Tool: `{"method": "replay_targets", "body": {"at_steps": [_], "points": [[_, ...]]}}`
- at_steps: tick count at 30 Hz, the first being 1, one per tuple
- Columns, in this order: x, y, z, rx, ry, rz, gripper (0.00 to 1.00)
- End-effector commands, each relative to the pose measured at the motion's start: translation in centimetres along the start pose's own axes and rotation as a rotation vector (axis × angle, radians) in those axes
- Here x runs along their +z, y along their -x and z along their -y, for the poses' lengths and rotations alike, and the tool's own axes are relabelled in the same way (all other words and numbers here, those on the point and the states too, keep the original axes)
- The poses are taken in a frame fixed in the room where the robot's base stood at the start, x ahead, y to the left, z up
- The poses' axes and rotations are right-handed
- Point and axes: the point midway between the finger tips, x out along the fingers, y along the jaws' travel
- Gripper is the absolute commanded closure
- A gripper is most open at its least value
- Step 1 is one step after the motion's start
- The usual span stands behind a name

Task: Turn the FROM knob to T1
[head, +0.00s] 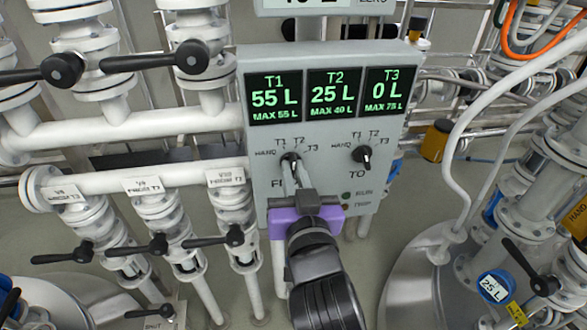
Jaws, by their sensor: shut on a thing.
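The grey control panel (335,205) stands in the middle of the head view. The FROM knob (290,156) is a dark knob at the panel's left, with marks HAND, T1, T2 and T3 around it. My gripper (290,168) reaches up from below, and its fingers are shut on this knob. The fingers hide much of the knob and most of its FROM label, so I cannot tell which mark it points to. The T1 display (275,96) reads 55 L, max 55 L.
The TO knob (363,155) sits close to the right of my gripper. The T2 display (333,94) reads 25 L and the T3 display (386,92) reads 0 L. Pipes with black valve handles (160,243) stand at left. A large tank (425,275) stands at lower right.

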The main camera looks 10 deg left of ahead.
Motion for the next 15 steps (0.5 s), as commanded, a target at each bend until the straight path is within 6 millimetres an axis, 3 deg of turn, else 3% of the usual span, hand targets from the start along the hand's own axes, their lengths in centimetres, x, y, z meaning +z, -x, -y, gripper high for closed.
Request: {"method": "replay_targets", "body": {"at_steps": [15], "points": [[-0.08, 0.02, 0.02, 0.0, 0.364, 0.002, 1.0]]}}
